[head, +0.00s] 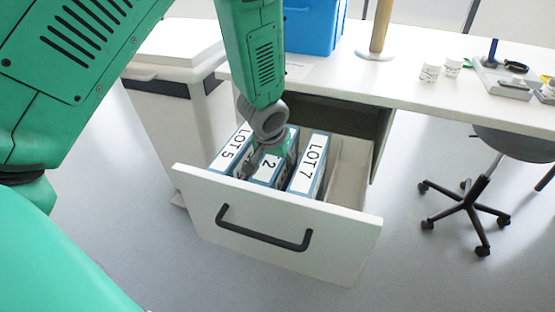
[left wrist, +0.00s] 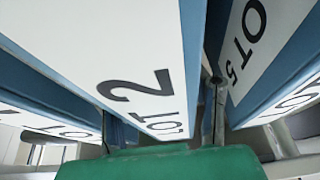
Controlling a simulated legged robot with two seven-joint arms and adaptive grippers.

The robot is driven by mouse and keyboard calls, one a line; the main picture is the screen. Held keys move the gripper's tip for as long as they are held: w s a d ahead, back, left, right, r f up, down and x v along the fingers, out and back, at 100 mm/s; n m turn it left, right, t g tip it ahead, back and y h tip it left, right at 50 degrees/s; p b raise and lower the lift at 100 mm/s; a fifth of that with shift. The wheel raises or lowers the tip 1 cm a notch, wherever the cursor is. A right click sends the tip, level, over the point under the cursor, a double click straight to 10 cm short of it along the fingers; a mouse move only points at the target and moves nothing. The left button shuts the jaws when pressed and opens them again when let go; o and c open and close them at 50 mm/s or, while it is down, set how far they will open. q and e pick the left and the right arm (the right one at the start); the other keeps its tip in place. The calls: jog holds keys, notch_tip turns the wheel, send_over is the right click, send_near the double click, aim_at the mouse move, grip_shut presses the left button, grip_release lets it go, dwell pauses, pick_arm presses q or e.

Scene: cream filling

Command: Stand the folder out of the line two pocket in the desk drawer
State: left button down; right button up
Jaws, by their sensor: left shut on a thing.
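The desk drawer (head: 270,225) is pulled open. The LOT 2 folder (head: 264,170), blue with a white label, stands in it between the LOT 5 folder (head: 231,152) and the LOT 7 folder (head: 309,166). My left gripper (head: 272,148) reaches down from above and is shut on the LOT 2 folder, covering part of its label. In the left wrist view, the LOT 2 folder (left wrist: 120,70) fills the middle between my fingers (left wrist: 160,120), with the LOT 5 folder (left wrist: 255,50) close on the right. The folder's lower end is hidden. My right gripper is not in view.
The drawer has free room right of LOT 7. The white desk (head: 400,88) above carries a blue box (head: 312,25), a wooden post (head: 380,28), small white cups (head: 430,72) and a scale (head: 503,83).

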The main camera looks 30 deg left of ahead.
pick_arm(q)
jog(key=c, duration=1)
grip_release()
jog(key=shift+f, duration=0.1)
jog(key=shift+o, duration=0.8)
jog(key=shift+a, duration=0.6)
jog(key=v, duration=0.1)
jog(key=p+v, duration=0.1)
jog(key=v, duration=0.1)
jog(key=p+v, duration=0.1)
jog(key=v, duration=0.1)
jog(key=shift+w+d, duration=0.25)
jog(key=shift+d, duration=0.05)
jog(key=v, duration=0.2)
jog(key=p+v, duration=0.1)
jog(key=v, duration=0.1)
jog(key=a+p+v, duration=0.1)
jog(key=v, duration=0.1)
jog(key=shift+s+d+r, duration=0.1)
jog(key=shift+s+r, duration=0.2)
jog(key=shift+r, duration=0.05)
jog(key=shift+s+r, duration=0.1)
jog(key=shift+r, duration=0.1)
jog(key=shift+d, duration=0.35)
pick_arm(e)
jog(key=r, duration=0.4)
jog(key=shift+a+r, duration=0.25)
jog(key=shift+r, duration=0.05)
